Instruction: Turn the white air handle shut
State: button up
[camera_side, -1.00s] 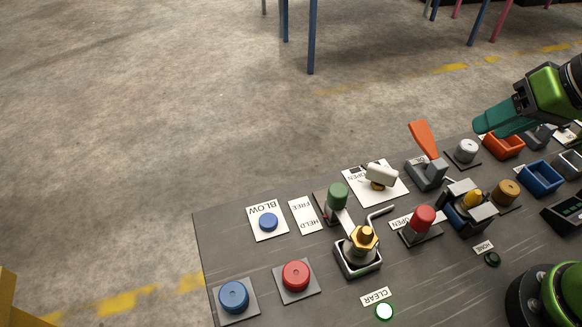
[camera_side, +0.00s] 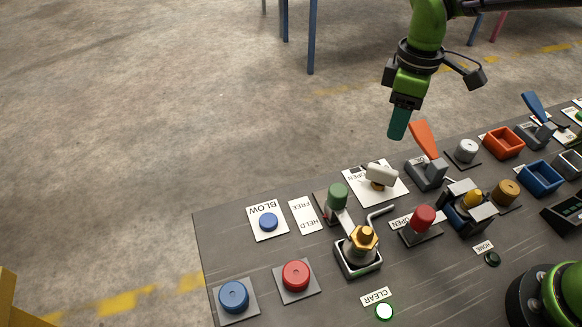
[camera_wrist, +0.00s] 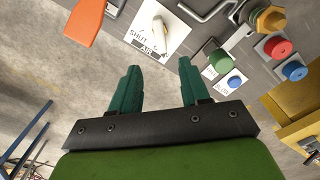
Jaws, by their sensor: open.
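The white air handle (camera_side: 381,174) sits on a white label plate (camera_side: 358,191) at the back of the panel, and the side view shows the word OPEN by it. In the wrist view the handle (camera_wrist: 159,24) shows near the top, with the words SHUT and AIR on its plate (camera_wrist: 176,45). My gripper (camera_side: 397,136) points down and hangs above and a little to the right of the handle, apart from it. In the wrist view my gripper (camera_wrist: 162,88) has its two green fingers spread wide with nothing between them.
An orange lever (camera_side: 424,140) stands up right of the handle, close to my fingers. A green-capped post (camera_side: 337,196) and a brass-topped fitting (camera_side: 362,238) with a bent grey rod stand left and in front. Open floor lies behind the panel.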

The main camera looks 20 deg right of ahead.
aim_at(384, 169)
notch_tip(384, 169, down, 14)
jog(key=shift+f, duration=0.1)
dwell(0.4)
grip_shut()
